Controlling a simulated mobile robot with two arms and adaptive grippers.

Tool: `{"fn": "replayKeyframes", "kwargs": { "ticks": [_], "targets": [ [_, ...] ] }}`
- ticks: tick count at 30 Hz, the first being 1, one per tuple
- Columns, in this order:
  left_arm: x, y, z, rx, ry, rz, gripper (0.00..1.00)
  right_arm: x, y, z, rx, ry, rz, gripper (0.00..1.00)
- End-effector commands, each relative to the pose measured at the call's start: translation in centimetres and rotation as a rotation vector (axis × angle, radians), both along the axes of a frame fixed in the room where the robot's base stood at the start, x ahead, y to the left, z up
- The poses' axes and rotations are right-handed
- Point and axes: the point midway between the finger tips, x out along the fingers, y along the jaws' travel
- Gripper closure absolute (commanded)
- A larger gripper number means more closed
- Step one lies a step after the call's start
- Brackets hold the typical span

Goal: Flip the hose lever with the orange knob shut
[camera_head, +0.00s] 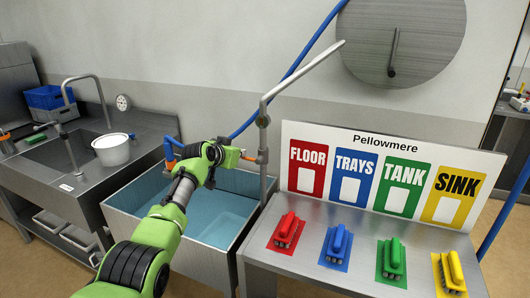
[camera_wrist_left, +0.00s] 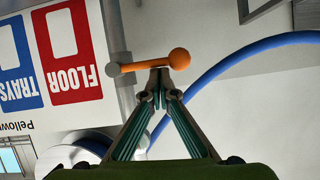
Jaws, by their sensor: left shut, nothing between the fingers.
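The orange lever (camera_wrist_left: 145,65) with its round orange knob (camera_wrist_left: 179,59) sticks out sideways from a grey pipe fitting (camera_wrist_left: 113,70) in the left wrist view, which is upside down. In the head view a small orange part of the lever (camera_head: 249,158) shows beside the upright pipe (camera_head: 263,150). My left gripper (camera_wrist_left: 159,74) is shut and empty. Its fingertips are right at the lever, close to the knob; I cannot tell if they touch. In the head view the left gripper (camera_head: 236,157) is partly hidden by its own wrist. My right gripper is not in view.
A blue hose (camera_head: 252,115) curves behind the pipe. A blue-lined basin (camera_head: 215,215) lies below my left arm. A table (camera_head: 300,265) with several coloured brushes and a sign board (camera_head: 335,140) stands to the right. A white pot (camera_head: 112,150) sits at the left sink.

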Motion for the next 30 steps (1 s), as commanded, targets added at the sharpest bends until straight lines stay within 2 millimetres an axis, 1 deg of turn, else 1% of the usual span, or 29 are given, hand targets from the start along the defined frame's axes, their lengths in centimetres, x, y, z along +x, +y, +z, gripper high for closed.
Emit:
{"fn": "replayKeyframes", "kwargs": {
  "ticks": [4, 13, 17, 23, 24, 25, 30],
  "targets": [
    [0.0, 0.0, -0.1, 0.001, 0.003, 0.000, 1.00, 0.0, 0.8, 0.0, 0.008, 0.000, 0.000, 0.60],
    [0.0, 0.0, 0.0, 0.002, 0.003, 0.000, 1.00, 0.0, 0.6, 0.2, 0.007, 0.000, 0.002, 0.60],
    [0.0, -0.1, 1.3, 0.001, 0.001, 0.001, 1.00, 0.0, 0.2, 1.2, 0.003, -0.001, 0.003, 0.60],
    [-0.1, -0.4, 4.8, 0.003, 0.000, 0.003, 1.00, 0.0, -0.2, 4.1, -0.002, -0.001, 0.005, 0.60],
    [-0.3, -0.2, 4.1, 0.002, 0.002, 0.004, 1.00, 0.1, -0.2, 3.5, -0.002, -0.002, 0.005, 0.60],
    [-0.5, -0.1, 4.0, 0.001, 0.000, 0.004, 1.00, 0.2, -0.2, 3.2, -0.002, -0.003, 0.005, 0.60],
    [-1.8, 0.3, 4.7, 0.002, -0.002, 0.004, 1.00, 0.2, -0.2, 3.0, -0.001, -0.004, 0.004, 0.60]
  ]
}}
